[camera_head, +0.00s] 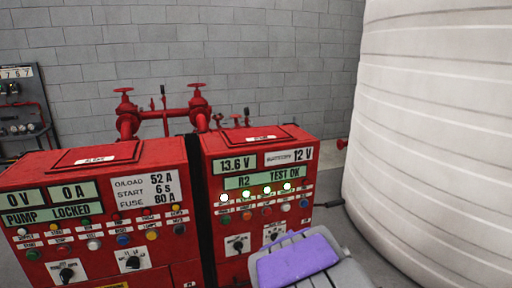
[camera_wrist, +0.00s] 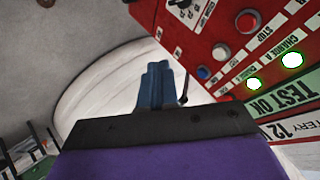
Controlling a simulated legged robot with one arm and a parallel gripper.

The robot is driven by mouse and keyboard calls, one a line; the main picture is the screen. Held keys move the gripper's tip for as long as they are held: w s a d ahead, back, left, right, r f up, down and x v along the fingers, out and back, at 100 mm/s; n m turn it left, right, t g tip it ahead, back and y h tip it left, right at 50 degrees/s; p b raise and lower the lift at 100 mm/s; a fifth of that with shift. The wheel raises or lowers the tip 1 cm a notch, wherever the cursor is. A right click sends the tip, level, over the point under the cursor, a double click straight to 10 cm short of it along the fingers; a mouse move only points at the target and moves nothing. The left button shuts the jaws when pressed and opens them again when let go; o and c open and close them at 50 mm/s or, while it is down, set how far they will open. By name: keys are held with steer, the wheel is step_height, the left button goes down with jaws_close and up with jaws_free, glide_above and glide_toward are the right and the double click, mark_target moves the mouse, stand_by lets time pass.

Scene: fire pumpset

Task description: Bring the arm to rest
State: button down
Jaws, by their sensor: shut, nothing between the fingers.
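My gripper (camera_wrist: 155,86) shows in the wrist view as blue-grey fingers closed together, with nothing held between them. Behind them are a black bar and the purple part of my own arm. In the head view my purple and grey arm is low, right of centre, in front of the right red control panel (camera_head: 259,207); the fingertips cannot be made out there. The same panel shows tilted at the upper right of the wrist view (camera_wrist: 212,50), apart from the fingers in the picture.
A left red panel (camera_head: 97,238) reads "PUMP LOCKED"; the right one reads "TEST OK" with several lit lamps. Red valves and pipes (camera_head: 165,114) stand behind. A large white tank (camera_head: 430,130) fills the right side. A grey block wall (camera_head: 270,60) closes the back.

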steer(key=s+d+n+g+y, duration=0.1)
steer(key=s+n+g, duration=0.5)
steer(key=s, duration=1.5)
steer(key=s+d+n+g+y, duration=0.1)
steer(key=s+n+g, duration=0.4)
steer(key=s, duration=1.5)
steer(key=shift+s+n+g, duration=0.35)
steer(key=shift+n+g, duration=0.05)
